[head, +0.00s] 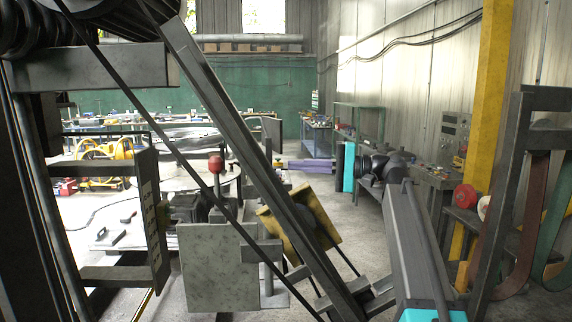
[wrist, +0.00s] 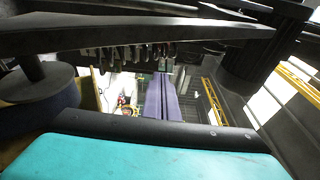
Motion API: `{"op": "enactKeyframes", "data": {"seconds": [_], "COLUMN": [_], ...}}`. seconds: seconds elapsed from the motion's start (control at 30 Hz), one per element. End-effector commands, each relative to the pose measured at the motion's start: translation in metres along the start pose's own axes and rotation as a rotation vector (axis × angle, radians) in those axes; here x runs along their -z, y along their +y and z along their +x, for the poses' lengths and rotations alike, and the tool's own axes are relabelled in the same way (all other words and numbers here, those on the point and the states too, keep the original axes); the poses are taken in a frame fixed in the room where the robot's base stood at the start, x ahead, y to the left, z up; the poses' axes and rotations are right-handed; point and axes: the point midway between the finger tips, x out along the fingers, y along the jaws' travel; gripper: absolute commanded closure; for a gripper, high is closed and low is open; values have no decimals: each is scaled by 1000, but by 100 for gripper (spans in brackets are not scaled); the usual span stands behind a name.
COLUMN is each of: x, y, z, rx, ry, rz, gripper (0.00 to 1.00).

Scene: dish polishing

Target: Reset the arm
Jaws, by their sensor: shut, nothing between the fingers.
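My gripper (head: 292,165) is at the middle of the head view. Its purple fingers point left and lie together, with nothing held. My grey and teal arm comes up from the lower right behind it. The fingers also show at the centre of the wrist view (wrist: 161,85), close together and pointing away from the camera. No dish can be made out at the fingers.
A grey square plate (head: 218,268) and a tilted yellow plate (head: 322,214) stand below the gripper on dark machinery. A red knob (head: 215,164) stands left. A yellow post (head: 487,110) and a bench with a red round part (head: 465,196) are right. Open floor shows behind.

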Motion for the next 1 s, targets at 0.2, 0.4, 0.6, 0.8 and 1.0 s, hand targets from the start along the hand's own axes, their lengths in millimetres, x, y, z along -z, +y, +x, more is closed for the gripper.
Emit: {"op": "enactKeyframes", "data": {"seconds": [0.2,0.4,0.6,0.8,1.0], "x": [0,0,0,17,33], "y": [0,0,0,16,61], "z": [-9,-9,-8,-36,-68], "rx": [0,0,0,-38,-189], "ry": [-2,-3,-4,102,255], "rz": [0,0,0,3,-46], "gripper": [100,100,100,100,100]}}
